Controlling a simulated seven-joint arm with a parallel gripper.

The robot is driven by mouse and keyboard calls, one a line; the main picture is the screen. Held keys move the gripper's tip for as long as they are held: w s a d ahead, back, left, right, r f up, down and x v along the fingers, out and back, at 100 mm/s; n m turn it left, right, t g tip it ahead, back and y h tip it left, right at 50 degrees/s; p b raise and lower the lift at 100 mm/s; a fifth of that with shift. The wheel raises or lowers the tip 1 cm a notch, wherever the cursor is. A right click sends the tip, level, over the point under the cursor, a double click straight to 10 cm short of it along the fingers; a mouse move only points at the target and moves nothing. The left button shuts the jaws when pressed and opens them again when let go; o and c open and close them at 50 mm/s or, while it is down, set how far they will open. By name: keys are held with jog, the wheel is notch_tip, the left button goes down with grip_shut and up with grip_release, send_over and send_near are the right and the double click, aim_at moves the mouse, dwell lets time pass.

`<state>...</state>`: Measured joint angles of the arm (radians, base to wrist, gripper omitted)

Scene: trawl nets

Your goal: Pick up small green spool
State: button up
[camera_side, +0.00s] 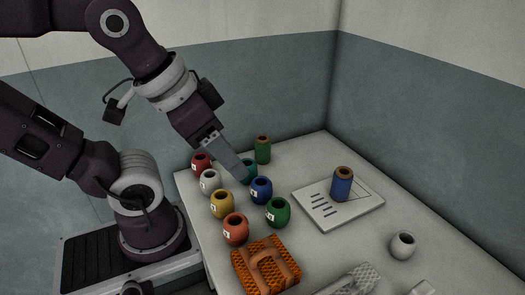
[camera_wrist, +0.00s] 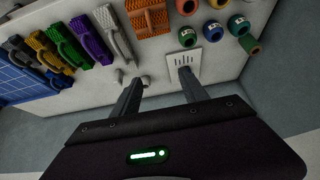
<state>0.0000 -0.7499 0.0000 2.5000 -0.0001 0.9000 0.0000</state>
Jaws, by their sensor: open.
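A small green spool (camera_side: 263,150) with a brown top stands upright at the far end of the white table in the side view. It also shows at the right of the wrist view (camera_wrist: 252,45), past the row of pots. My gripper (camera_side: 240,174) is open and empty, raised above the table; its finger overlaps a teal pot (camera_side: 249,178) in the side view. In the wrist view my gripper's fingers (camera_wrist: 161,76) are spread apart, with the green spool outside them to the right.
Red (camera_side: 201,163), white (camera_side: 209,182), yellow (camera_side: 222,205), orange (camera_side: 236,230), blue (camera_side: 261,191) and green (camera_side: 277,213) pots crowd near the spool. A blue spool (camera_side: 342,187) stands on a white board (camera_side: 316,210). Also here are a white pot (camera_side: 403,247) and orange netting (camera_side: 250,268).

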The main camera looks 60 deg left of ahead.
jog(key=o, duration=0.5)
jog(key=m+g+y, duration=0.7)
jog(key=m+y, duration=0.4)
send_over(265, 149)
jog(key=s+d, duration=0.3)
jog(key=d, duration=0.7)
notch_tip(265, 149, down, 17)
jog(key=w+a+f+m+y, duration=0.1)
jog(key=a+f+m, duration=0.1)
jog(key=f, duration=0.1)
jog(key=w+a+f+m+t+y, duration=0.1)
jog(key=a+f+m, duration=0.1)
jog(key=f, duration=0.2)
jog(key=w+a+f+m+y, duration=0.1)
jog(key=w+a+f+m, duration=0.1)
jog(key=f, duration=0.2)
jog(key=shift+a+m+y, duration=0.3)
jog(key=shift+m, duration=0.1)
jog(key=x, duration=0.2)
jog(key=f+x, duration=0.1)
jog(key=x, duration=0.4)
jog(key=shift+s+d+f, duration=0.15)
jog(key=shift+f, duration=0.15)
